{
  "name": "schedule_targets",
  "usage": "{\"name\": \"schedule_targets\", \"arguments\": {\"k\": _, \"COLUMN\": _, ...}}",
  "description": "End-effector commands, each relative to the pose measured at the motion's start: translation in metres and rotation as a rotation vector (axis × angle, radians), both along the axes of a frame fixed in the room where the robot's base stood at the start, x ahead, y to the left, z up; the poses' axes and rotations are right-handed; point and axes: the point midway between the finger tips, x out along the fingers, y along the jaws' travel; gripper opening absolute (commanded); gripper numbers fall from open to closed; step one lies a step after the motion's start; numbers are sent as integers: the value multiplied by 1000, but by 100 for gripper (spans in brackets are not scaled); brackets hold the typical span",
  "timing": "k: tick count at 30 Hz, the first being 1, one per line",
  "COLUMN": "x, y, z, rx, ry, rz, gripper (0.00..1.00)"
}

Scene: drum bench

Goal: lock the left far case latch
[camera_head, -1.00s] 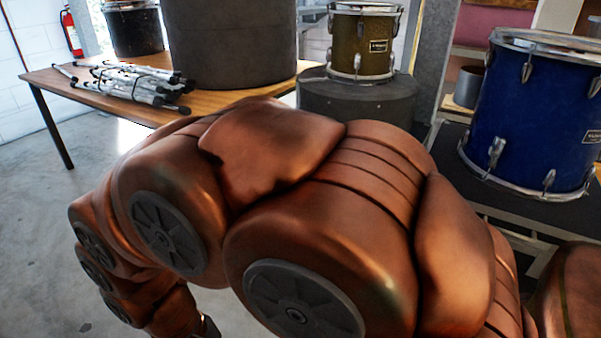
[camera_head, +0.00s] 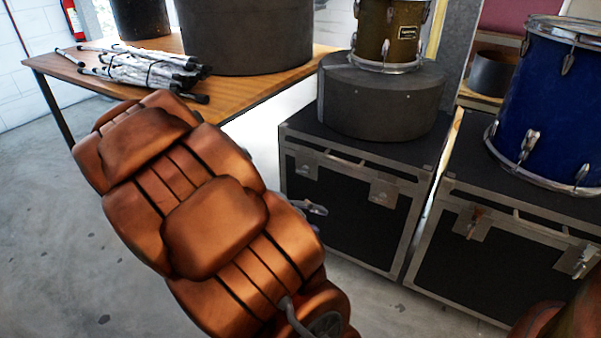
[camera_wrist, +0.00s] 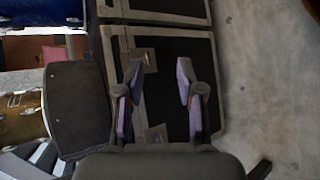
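The left black case (camera_head: 345,217) with metal edges stands on the floor; its front shows two metal latch plates. The left latch (camera_head: 306,166) and right latch (camera_head: 383,191) sit near its top edge. I cannot tell whether either is locked. In the wrist view, turned sideways, the right latch (camera_wrist: 144,60) lies beyond the fingers, and the left latch (camera_wrist: 155,136) is lower, between them in the picture. My gripper (camera_wrist: 155,75) is open and empty in front of this case. In the head view, my arm hides most of it; a small grey fingertip shows beside the arm.
The right black case (camera_head: 500,270) stands close beside, with two latches and a blue drum (camera_head: 556,105) on top. A round dark case (camera_head: 380,97) with a gold drum (camera_head: 390,32) sits on the left case. A wooden table (camera_head: 245,92) with folded stands is behind my arm.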

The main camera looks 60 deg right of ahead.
Motion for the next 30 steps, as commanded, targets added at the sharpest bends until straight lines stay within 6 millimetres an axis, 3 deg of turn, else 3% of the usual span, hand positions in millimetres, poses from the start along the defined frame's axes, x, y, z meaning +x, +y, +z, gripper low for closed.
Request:
{"name": "schedule_targets", "arguments": {"k": 3, "x": 14, "y": -39, "z": 7, "rx": -130, "ry": 50, "rz": 27, "gripper": 38}}
{"name": "schedule_targets", "arguments": {"k": 8, "x": 42, "y": -86, "z": 12, "rx": -289, "ry": 98, "rz": 101, "gripper": 38}}
{"name": "schedule_targets", "arguments": {"k": 14, "x": 85, "y": -136, "z": 1, "rx": -437, "ry": 136, "rz": 239, "gripper": 38}}
{"name": "schedule_targets", "arguments": {"k": 21, "x": 143, "y": -180, "z": -42, "rx": -527, "ry": 141, "rz": 447, "gripper": 38}}
{"name": "schedule_targets", "arguments": {"k": 30, "x": 199, "y": -201, "z": -116, "rx": -523, "ry": 86, "rz": 675, "gripper": 38}}
